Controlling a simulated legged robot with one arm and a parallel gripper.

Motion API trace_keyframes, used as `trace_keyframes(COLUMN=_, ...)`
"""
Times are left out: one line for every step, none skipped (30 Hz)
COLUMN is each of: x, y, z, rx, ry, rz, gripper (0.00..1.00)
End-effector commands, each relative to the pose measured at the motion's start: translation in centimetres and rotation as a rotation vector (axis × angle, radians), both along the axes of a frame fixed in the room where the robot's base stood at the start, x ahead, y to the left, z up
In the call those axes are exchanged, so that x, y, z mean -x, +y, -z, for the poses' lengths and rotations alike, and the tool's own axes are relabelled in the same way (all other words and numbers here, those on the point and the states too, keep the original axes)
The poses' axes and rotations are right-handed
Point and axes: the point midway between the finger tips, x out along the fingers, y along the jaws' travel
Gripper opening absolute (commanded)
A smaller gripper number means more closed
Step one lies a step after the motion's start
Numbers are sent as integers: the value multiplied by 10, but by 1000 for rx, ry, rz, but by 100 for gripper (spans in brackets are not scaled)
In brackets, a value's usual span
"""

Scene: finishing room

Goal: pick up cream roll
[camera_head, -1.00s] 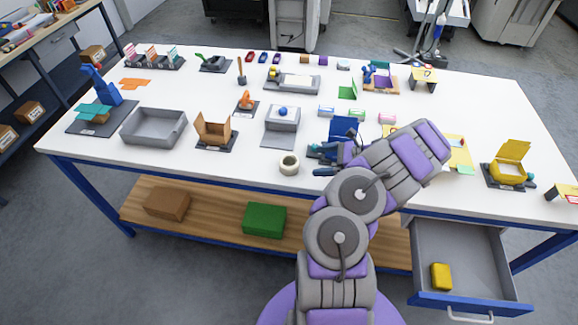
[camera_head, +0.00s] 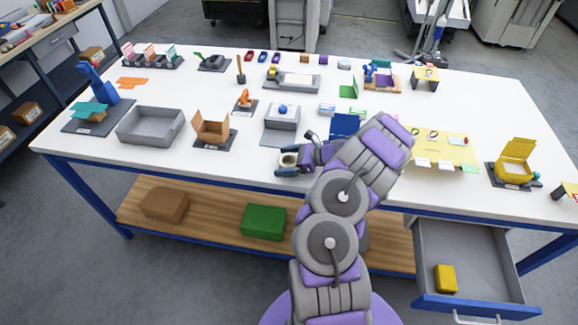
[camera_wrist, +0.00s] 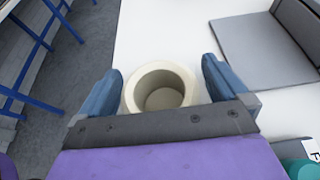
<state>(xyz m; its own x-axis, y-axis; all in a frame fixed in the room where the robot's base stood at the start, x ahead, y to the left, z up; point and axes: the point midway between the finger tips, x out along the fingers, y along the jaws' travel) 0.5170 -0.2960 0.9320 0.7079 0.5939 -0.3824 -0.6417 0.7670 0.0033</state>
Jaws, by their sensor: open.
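The cream roll (camera_head: 288,160) stands on the white table near its front edge. It is a short, pale ring with a wide hole, seen from above in the wrist view (camera_wrist: 160,88). My gripper (camera_head: 287,163) is open around it, with one blue finger on each side. The roll's near lower part is hidden behind my gripper's palm.
A grey stand with a blue ball (camera_head: 283,111) is just behind the roll. A cardboard box (camera_head: 212,130) and a grey tray (camera_head: 150,128) stand to the left. A yellow mat (camera_head: 440,148) lies to the right. The open drawer (camera_head: 475,265) juts out at the front right.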

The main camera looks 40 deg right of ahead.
Motion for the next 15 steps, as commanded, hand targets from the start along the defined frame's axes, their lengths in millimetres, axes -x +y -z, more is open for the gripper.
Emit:
trace_keyframes(x=-2, y=2, z=2, rx=0, ry=0, rz=0, gripper=100)
trace_keyframes(x=-3, y=3, z=2, rx=0, ry=0, rz=1, gripper=100)
trace_keyframes(x=-4, y=3, z=2, rx=1, ry=0, rz=2, gripper=100)
trace_keyframes(x=-5, y=3, z=2, rx=1, ry=0, rz=2, gripper=100)
trace_keyframes(x=-5, y=3, z=2, rx=1, ry=0, rz=2, gripper=100)
trace_keyframes(x=-4, y=3, z=2, rx=1, ry=0, rz=2, gripper=100)
trace_keyframes(x=-4, y=3, z=2, rx=1, ry=0, rz=2, gripper=100)
trace_keyframes(x=-4, y=3, z=2, rx=1, ry=0, rz=2, gripper=100)
trace_keyframes(x=-4, y=3, z=2, rx=1, ry=0, rz=2, gripper=100)
trace_keyframes(x=-4, y=3, z=2, rx=1, ry=0, rz=2, gripper=98)
trace_keyframes(x=-4, y=3, z=2, rx=1, ry=0, rz=2, gripper=95)
trace_keyframes(x=-4, y=3, z=2, rx=1, ry=0, rz=2, gripper=91)
trace_keyframes(x=-4, y=3, z=2, rx=1, ry=0, rz=2, gripper=88)
trace_keyframes(x=-4, y=3, z=2, rx=1, ry=0, rz=2, gripper=86)
trace_keyframes(x=-4, y=3, z=2, rx=1, ry=0, rz=2, gripper=82)
